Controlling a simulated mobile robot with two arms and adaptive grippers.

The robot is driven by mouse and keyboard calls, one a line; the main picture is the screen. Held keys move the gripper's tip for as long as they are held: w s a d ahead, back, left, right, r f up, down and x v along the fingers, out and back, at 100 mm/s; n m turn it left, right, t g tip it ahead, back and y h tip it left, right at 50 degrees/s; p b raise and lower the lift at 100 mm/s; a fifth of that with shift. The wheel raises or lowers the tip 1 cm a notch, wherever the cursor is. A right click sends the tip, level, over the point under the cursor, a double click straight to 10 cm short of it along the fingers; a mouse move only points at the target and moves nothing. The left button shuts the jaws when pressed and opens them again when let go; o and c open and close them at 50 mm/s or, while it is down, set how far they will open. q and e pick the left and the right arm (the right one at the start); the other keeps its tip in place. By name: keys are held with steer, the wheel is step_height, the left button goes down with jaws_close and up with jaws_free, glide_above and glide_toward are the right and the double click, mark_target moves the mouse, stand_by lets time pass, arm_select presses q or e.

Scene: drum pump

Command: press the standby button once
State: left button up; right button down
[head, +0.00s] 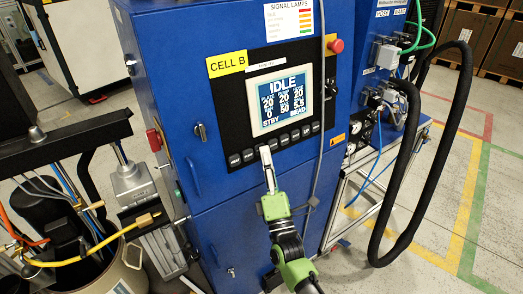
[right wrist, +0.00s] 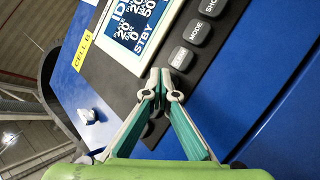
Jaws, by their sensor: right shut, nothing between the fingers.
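A row of dark buttons (head: 284,139) runs along the black panel under the screen of the blue cabinet. Their labels are too small to read in the head view, so I cannot tell which is the standby button. In the right wrist view a button marked MODE (right wrist: 197,32) and a neighbouring button (right wrist: 181,58) are clear of the fingers. My right gripper (head: 264,150) is shut and empty, its tips at the left half of the row; they also show in the right wrist view (right wrist: 160,82). They hide part of the row, and contact cannot be told. My left gripper is not in view.
The screen (head: 282,98) reads IDLE, with STBY at its lower left. A grey cable (head: 321,110) hangs down the cabinet front, right of the buttons. A red button (head: 336,46) is at upper right, a thick black hose (head: 463,95) farther right. Pump equipment (head: 130,182) stands left.

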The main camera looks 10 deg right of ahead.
steer(key=shift+s+d+r+p, duration=0.1)
steer(key=shift+s+d+p, duration=0.05)
steer(key=shift+s+p, duration=0.25)
steer(key=shift+s+d+r+p, duration=0.1)
steer(key=shift+s+p, duration=0.15)
steer(key=shift+s, duration=0.15)
steer(key=s+p, duration=0.1)
steer(key=s+d+p, duration=0.1)
steer(key=s, duration=0.1)
steer(key=s+r+p, duration=0.1)
steer(key=shift+s+d, duration=0.3)
steer(key=shift+d, duration=0.05)
stand_by(0.6)
